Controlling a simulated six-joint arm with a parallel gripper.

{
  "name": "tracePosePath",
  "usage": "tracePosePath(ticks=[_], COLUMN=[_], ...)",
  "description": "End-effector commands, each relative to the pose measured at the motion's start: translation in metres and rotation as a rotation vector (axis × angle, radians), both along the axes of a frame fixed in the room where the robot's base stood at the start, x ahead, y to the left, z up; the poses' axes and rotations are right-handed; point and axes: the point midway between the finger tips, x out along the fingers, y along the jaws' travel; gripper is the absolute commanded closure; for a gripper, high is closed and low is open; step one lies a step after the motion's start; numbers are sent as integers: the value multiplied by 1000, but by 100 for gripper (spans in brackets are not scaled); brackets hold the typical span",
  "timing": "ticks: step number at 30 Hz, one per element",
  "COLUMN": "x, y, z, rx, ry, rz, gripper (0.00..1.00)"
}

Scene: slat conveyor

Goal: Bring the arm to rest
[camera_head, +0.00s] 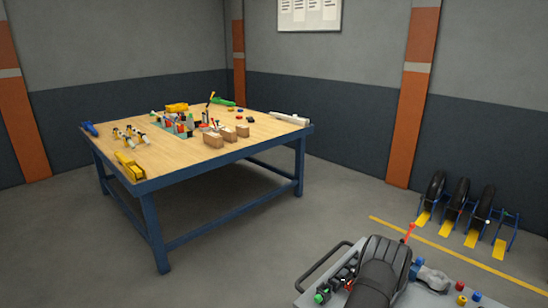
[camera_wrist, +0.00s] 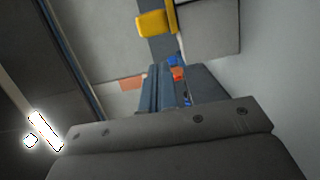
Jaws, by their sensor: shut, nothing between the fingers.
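My gripper (camera_wrist: 172,82) shows in the middle of the wrist view as dark blue-grey fingers beyond a grey plate with screws. It looks shut, with nothing held between the fingers. Small blue and orange-red shapes appear at or just beyond the fingertips, too blurred to name. In the head view I cannot make out my gripper.
A wooden-topped workbench (camera_head: 160,168) on blue legs carries several tools and wooden blocks. A blue rack (camera_head: 507,240) with several black tyres stands at the right by a yellow floor line. A grey surface (camera_head: 318,290) with small coloured parts lies at bottom. Open floor lies between.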

Motion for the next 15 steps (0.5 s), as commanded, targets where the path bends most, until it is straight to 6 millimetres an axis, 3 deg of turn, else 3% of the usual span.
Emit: tracePosePath(ticks=[5, 13, 15], x=[-36, -60, -54], y=[9, 58, 45], z=[0, 0, 2], rx=[3, 2, -1], ry=[2, 2, -5], rz=[1, 8, 2], gripper=[100, 100, 100])
